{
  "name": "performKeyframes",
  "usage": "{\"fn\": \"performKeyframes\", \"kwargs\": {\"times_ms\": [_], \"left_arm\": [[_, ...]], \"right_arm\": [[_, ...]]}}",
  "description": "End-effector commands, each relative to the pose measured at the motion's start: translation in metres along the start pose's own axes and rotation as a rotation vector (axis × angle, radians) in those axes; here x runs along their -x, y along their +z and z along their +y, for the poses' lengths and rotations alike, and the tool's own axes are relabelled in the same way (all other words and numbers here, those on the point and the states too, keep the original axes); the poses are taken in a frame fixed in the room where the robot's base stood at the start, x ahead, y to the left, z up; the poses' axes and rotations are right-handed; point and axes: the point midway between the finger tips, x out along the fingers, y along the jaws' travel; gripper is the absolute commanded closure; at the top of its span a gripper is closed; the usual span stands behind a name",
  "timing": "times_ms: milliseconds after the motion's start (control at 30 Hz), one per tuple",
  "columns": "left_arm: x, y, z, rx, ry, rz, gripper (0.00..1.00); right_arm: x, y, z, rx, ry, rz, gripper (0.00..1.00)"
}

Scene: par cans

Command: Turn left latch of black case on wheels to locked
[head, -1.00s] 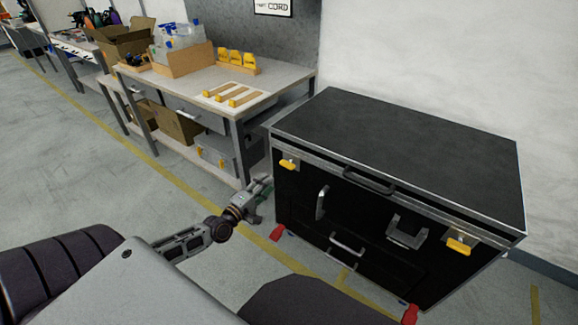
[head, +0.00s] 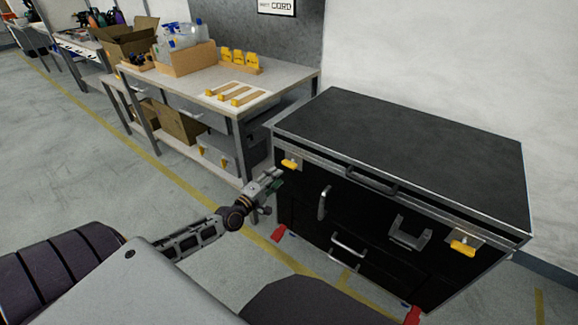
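The black case on wheels (head: 400,135) stands at the right with its lid shut. Its left latch (head: 291,164) is a yellow handle on a metal plate, lying roughly sideways just below the lid rim. The right latch (head: 463,248) is also yellow and lies roughly sideways. My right gripper is not in view.
A workbench (head: 290,75) with yellow items and a cardboard box (head: 185,62) stands behind, close to the case's left side. Metal handles (head: 348,244) stick out from the case front. Red wheel parts (head: 279,233) show near the floor. The floor at left is clear.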

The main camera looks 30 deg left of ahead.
Motion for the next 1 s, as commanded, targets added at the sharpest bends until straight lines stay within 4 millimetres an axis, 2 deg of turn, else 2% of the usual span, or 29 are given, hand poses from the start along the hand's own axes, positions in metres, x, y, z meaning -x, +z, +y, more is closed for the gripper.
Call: {"fn": "performKeyframes", "kwargs": {"times_ms": [1000], "left_arm": [[-0.069,0.001,0.000,0.001,0.001,-0.001,0.64]], "right_arm": [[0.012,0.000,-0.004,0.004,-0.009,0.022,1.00]]}}
